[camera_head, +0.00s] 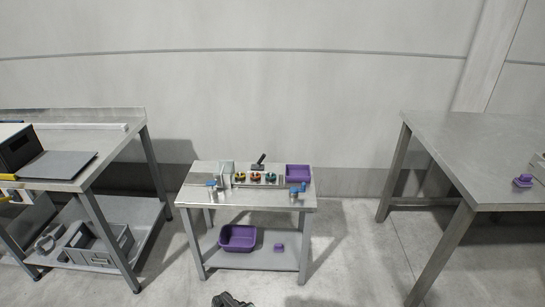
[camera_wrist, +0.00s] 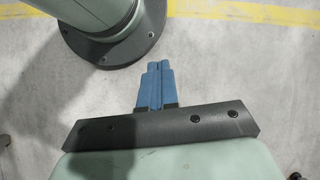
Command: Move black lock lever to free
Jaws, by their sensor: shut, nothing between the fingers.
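A small black lever-like part (camera_head: 260,160) stands tilted at the back of the small steel table, behind a row of round coloured parts (camera_head: 256,177). It is tiny in the head view, so I cannot tell its lock position. My gripper (camera_wrist: 158,67) shows in the wrist view with its blue fingers together, shut and empty over the bare floor. It is apart from the lever, which the wrist view does not show.
The small steel table (camera_head: 194,185) also holds a purple bin (camera_head: 298,172) and small blue-topped items (camera_head: 294,190). Its lower shelf has another purple bin (camera_head: 238,238). Larger steel tables stand left (camera_head: 130,127) and right (camera_head: 470,135).

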